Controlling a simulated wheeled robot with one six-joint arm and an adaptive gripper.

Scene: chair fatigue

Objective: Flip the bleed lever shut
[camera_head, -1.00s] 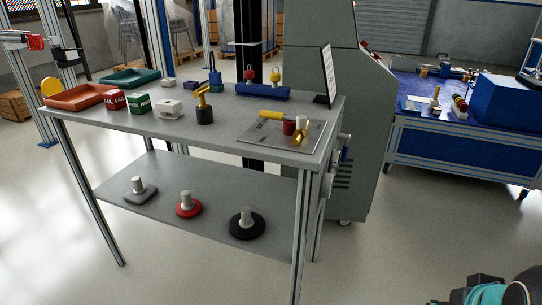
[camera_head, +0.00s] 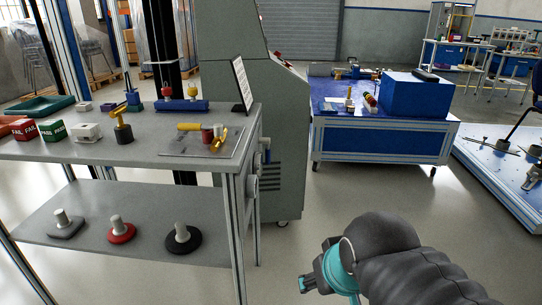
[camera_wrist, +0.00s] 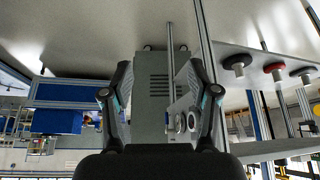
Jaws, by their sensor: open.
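My gripper (camera_wrist: 160,80) is open and empty in the wrist view, with a dark finger on each side. My arm's dark and teal end shows at the lower right of the head view, apart from the workbench. Round grey fittings (camera_head: 252,186) sit on the workbench's right end, with a small blue upright part (camera_head: 267,152) beside them; this may be the bleed lever, but its position is too small to read. The round fittings also show between the fingers in the wrist view (camera_wrist: 181,123), at a distance.
The grey workbench (camera_head: 185,150) holds boxes, a yellow-handled tool (camera_head: 122,125) and a plate; weighted discs stand on its lower shelf (camera_head: 90,238). A grey cabinet (camera_head: 232,60) stands behind. A blue table (camera_head: 380,138) is beyond. The floor between is clear.

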